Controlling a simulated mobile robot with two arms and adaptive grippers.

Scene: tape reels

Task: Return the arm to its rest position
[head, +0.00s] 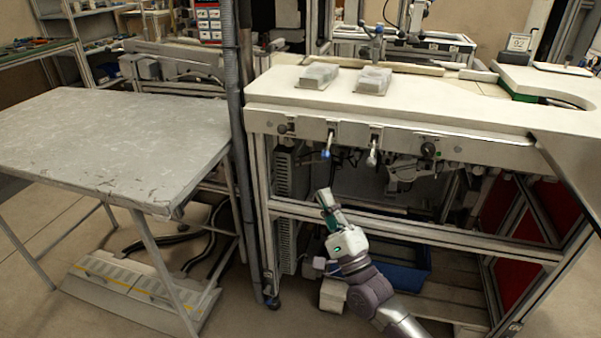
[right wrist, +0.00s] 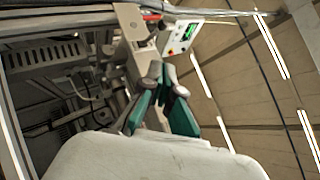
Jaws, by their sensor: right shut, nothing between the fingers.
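My right arm comes in from the bottom right in the head view. Its gripper (head: 326,197) points up in front of the white workbench's frame, below the bench top. In the right wrist view the right gripper (right wrist: 166,80) shows green and grey fingers that are shut with nothing between them. My left gripper and left arm are not in view.
The white workbench (head: 440,108) carries two grey packs (head: 318,75) (head: 373,80) near its back edge. A grey table (head: 100,140) stands at the left, past a dark post (head: 238,150). A blue bin (head: 400,272) sits under the bench. Floor shows between table and bench.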

